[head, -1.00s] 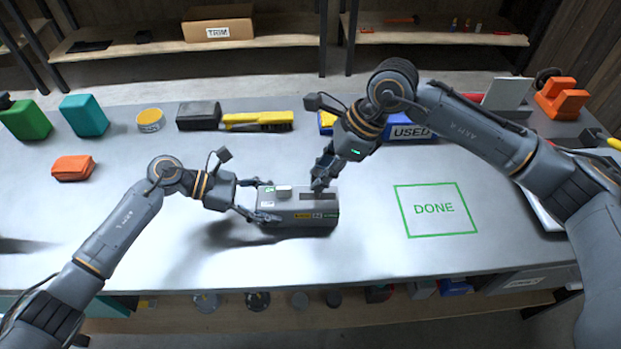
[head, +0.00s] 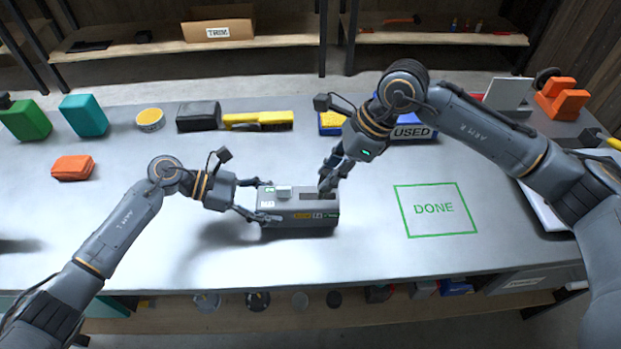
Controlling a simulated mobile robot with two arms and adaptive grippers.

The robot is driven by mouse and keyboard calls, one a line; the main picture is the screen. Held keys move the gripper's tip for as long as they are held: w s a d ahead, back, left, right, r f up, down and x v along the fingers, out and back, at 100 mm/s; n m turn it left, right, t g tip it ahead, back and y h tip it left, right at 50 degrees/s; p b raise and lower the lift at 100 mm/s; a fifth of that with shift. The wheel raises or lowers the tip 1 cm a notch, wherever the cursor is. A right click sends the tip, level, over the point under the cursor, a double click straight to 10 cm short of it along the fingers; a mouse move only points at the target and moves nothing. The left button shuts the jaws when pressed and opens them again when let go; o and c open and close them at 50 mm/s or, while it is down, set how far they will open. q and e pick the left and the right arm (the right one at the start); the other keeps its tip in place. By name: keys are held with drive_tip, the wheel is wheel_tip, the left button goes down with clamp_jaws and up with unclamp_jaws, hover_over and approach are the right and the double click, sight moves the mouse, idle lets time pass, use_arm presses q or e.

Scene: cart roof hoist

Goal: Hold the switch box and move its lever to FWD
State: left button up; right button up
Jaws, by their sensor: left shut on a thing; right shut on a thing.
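The grey switch box (head: 300,216) lies on the table near the middle, with small labels on its front face and a dark slot on its top. My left gripper (head: 262,214) is shut on the left end of the box. My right gripper (head: 326,184) is at the right part of the slot, with its fingers closed on the lever. The lever itself is hidden by the fingers. The label marking the lever's position is too small to read.
A green outlined DONE area (head: 436,209) is empty on the right. Along the back stand a yellow brush (head: 258,120), a black case (head: 198,116), a yellow tin (head: 150,120) and a blue USED bin (head: 415,131). An orange block (head: 73,168) lies at left.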

drive_tip(key=shift+d, duration=0.15)
drive_tip(key=shift+d+f, duration=0.2)
drive_tip(key=shift+d, duration=0.55)
drive_tip(key=shift+d+f, duration=0.35)
drive_tip(key=shift+d, duration=0.35)
drive_tip(key=shift+d+f, duration=0.1)
drive_tip(key=o, duration=0.9)
